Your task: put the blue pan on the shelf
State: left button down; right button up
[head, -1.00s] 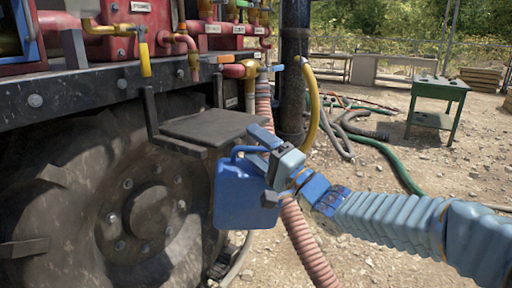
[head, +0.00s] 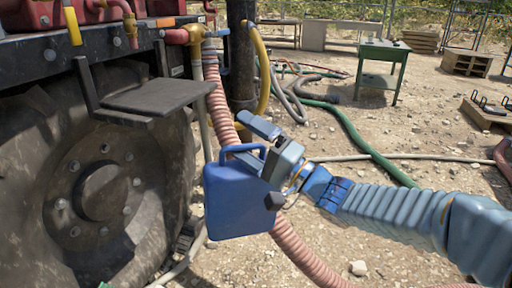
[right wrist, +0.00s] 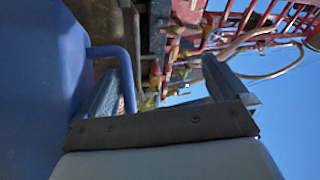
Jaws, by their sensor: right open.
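The blue pan (head: 236,200) looks like a flat-sided can with a loop handle on top. It is upright and slightly tilted, in front of the large wheel's right edge, and seems off the ground. My right gripper (head: 268,140) is at its handle and upper right edge. In the right wrist view the pan (right wrist: 35,90) fills the left side, and its handle loops around one finger of the gripper (right wrist: 165,85). The fingers are wide apart. A dark flat plate (head: 155,95) juts from the machine. A green stand (head: 384,50) with a lower shelf stands farther back. My left gripper is out of view.
A large muddy wheel (head: 100,195) and the machine's dark beam are on the left. A pink ribbed hose (head: 292,240) runs behind the pan. Green hoses (head: 355,135) lie on the gravel. Pallets (head: 466,62) stand at the back right.

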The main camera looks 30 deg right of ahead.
jog(key=shift+v, duration=1.2)
jog(key=shift+c, duration=0.3)
grip_shut()
